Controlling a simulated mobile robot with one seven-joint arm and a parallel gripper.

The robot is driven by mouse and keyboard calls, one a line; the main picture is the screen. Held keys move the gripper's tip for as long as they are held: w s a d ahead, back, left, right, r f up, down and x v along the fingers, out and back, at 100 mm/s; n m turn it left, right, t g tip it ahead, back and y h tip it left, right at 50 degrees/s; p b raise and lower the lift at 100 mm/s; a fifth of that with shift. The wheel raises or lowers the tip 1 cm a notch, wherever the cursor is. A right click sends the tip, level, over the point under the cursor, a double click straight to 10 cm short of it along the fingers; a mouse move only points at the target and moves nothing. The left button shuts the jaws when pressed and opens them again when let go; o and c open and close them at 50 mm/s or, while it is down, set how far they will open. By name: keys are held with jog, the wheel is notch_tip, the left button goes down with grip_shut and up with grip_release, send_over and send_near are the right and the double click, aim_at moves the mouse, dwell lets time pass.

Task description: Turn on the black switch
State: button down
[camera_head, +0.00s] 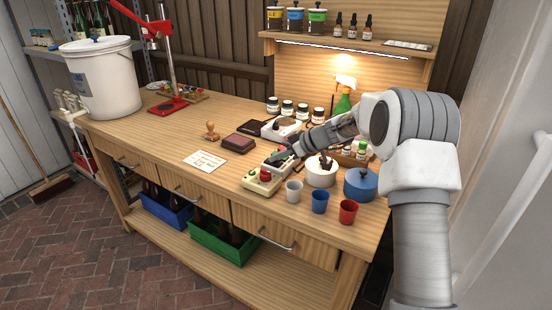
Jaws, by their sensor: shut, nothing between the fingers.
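My gripper (270,161) reaches in from the right, low over the front middle of the workbench. Its dark fingers look closed and empty. They are over or beside a small pale box (278,157) with a red part on top, which they partly cover. In front of it is a beige control box (258,187) with a red button and other small controls. I cannot make out clearly which control is the black switch. A touch between fingertips and box cannot be told from this view.
Right of my gripper are a white round pot (321,177), a blue lidded pot (360,186) and white, blue and red cups (320,203). Behind it are a white scale (283,135) and several small jars. A brown box (239,143) and a paper card (205,161) lie left.

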aim_at(275, 163)
jog(key=shift+a+r, duration=0.15)
jog(key=shift+r, duration=0.4)
jog(key=r, duration=0.3)
jog(key=shift+w+a+r+p, duration=0.1)
jog(key=shift+a+r+p, duration=0.1)
jog(key=shift+p, duration=0.1)
jog(key=a+r+v, duration=0.1)
jog(key=v, duration=0.8)
jog(key=shift+w+d+r, duration=0.25)
jog(key=shift+w+r, duration=0.05)
jog(key=shift+r, duration=0.1)
